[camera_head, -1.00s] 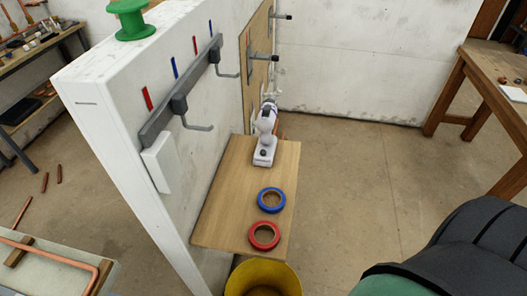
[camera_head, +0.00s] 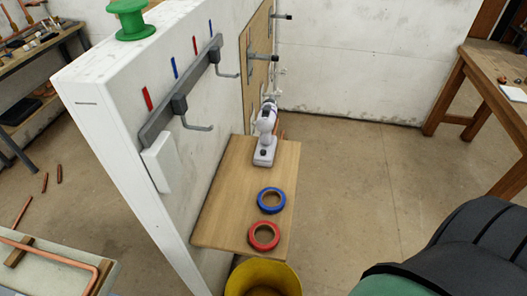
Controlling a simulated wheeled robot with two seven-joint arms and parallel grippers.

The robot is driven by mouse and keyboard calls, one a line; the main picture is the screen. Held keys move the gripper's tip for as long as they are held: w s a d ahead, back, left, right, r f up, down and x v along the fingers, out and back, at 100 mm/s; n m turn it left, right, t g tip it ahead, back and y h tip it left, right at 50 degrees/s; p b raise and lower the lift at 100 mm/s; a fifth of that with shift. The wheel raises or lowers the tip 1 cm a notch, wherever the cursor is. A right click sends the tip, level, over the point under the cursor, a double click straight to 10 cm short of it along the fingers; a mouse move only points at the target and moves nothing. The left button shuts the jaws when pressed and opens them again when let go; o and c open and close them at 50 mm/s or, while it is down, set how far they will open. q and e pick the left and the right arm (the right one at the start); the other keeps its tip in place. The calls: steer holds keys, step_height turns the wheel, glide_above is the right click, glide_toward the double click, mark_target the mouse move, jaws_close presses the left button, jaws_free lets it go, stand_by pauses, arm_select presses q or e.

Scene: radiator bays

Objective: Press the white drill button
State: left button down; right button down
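A white drill (camera_head: 266,135) with dark parts stands upright on a wooden shelf (camera_head: 228,205) fixed to the white wall panel. Its base has a small dark spot on top; I cannot make out a separate white button at this size. Neither of my grippers is in view. Part of my own arm or body, dark and green, fills the lower right corner.
A blue tape ring (camera_head: 271,200) and a red tape ring (camera_head: 264,236) lie on the shelf in front of the drill. A yellow bucket (camera_head: 240,283) stands below. A grey hook rail (camera_head: 181,92) is on the panel (camera_head: 105,102). A wooden table (camera_head: 465,92) stands right; floor between is clear.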

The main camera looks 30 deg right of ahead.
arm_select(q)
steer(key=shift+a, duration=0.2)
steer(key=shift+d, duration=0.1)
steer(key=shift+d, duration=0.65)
